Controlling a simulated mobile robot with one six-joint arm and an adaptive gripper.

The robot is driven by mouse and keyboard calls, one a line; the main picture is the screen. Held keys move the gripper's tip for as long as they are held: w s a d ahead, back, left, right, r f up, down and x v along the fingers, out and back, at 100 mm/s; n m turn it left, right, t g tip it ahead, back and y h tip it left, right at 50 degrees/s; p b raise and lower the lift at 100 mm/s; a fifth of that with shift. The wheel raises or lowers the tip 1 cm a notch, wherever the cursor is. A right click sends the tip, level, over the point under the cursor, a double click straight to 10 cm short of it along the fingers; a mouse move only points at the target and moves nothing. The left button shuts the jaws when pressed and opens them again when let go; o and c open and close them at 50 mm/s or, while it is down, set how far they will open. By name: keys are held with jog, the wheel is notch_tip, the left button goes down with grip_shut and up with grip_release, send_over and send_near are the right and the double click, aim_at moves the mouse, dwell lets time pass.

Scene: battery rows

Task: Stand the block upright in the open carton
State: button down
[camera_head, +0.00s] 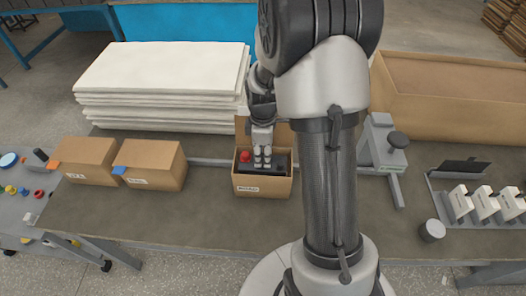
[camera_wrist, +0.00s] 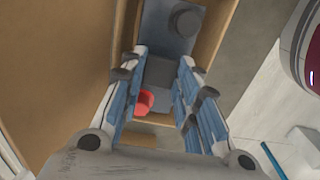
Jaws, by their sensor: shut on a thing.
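The open carton (camera_head: 262,190) stands on the bench in front of me, with its back flap raised. The block (camera_head: 281,161) is a dark grey battery with a red terminal cap (camera_head: 245,156). It sits within the carton's opening, its top near the rim. In the wrist view the block (camera_wrist: 160,70) lies between the carton walls, with the red cap and a dark round terminal on top. My gripper (camera_head: 262,160) points down into the carton and is shut on the block; its fingers (camera_wrist: 160,95) flank it. The block's lower part and the carton floor under it are hidden.
Two closed cartons (camera_head: 150,165) (camera_head: 86,160) stand to the left. White panels (camera_head: 160,80) are stacked behind. A grey device (camera_head: 383,145), a rack of white blocks (camera_head: 484,205) and a large brown box (camera_head: 450,85) are to the right. The front bench strip is clear.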

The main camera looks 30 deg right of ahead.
jog(key=shift+f+b, duration=0.4)
jog(key=shift+f, duration=0.15)
jog(key=shift+w, duration=0.1)
jog(key=c, duration=1.2)
grip_release()
notch_tip(320, 180, up, 13)
jog(key=p, duration=0.5)
jog(key=s+a+r+m+t, duration=0.1)
jog(key=s+a+r+m, duration=0.15)
jog(key=s+r, duration=0.2)
jog(key=s+a+r+m+t, duration=0.1)
jog(key=s+a+r+m, duration=0.1)
jog(key=s+a+r, duration=0.3)
jog(key=s+a+r+m+t, duration=0.1)
jog(key=s+a+r+m, duration=0.1)
jog(key=s, duration=0.3)
jog(key=s+a+r+m+t, duration=0.1)
jog(key=s+a+r+m, duration=0.2)
jog(key=s+m, duration=0.1)
jog(key=shift+s+m+t, duration=0.3)
jog(key=shift+s+m, duration=0.05)
jog(key=shift+s, duration=0.4)
